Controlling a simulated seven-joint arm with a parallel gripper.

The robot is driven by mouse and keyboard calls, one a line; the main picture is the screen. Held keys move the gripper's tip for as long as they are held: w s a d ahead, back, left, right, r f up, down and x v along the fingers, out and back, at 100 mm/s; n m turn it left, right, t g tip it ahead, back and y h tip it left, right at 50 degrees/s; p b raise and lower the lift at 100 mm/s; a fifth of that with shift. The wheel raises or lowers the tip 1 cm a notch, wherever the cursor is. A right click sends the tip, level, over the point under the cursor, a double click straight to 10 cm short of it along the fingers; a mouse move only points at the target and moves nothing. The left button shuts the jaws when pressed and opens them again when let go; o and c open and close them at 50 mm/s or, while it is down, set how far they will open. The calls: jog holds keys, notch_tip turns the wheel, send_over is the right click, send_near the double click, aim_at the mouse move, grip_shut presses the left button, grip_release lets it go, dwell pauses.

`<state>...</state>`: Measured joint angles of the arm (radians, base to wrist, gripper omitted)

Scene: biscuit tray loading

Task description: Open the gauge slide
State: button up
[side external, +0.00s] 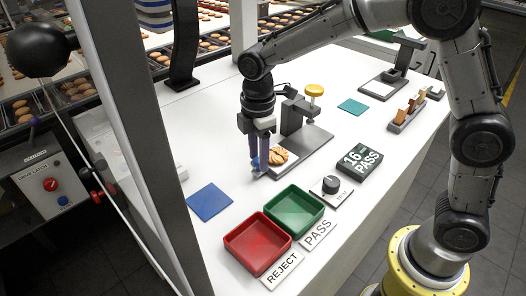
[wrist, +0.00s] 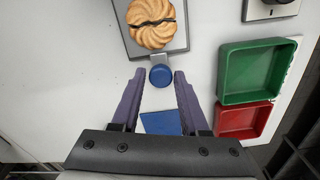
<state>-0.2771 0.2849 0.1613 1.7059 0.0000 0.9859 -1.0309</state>
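The gauge (side external: 318,139) stands on the white table, with a grey base, a dark post and a yellow top knob (side external: 314,90). A round ridged biscuit (side external: 279,156) with a dark crack line across it lies on the grey-edged plate of the slide; it also shows in the wrist view (wrist: 152,24). A blue round knob (wrist: 160,76) sits at the end of the slide's tab. My gripper (wrist: 159,74) is open, its two purple fingers on either side of the blue knob with small gaps. In the side view my gripper (side external: 262,160) is low over the table and partly hides the knob.
A green tray (side external: 294,212) and a red tray (side external: 257,244) stand at the front, with PASS and REJECT labels. A blue mat (side external: 209,201) lies left.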

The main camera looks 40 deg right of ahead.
jog(key=shift+o, duration=1.3)
notch_tip(320, 180, up, 14)
jog(key=shift+f, duration=0.1)
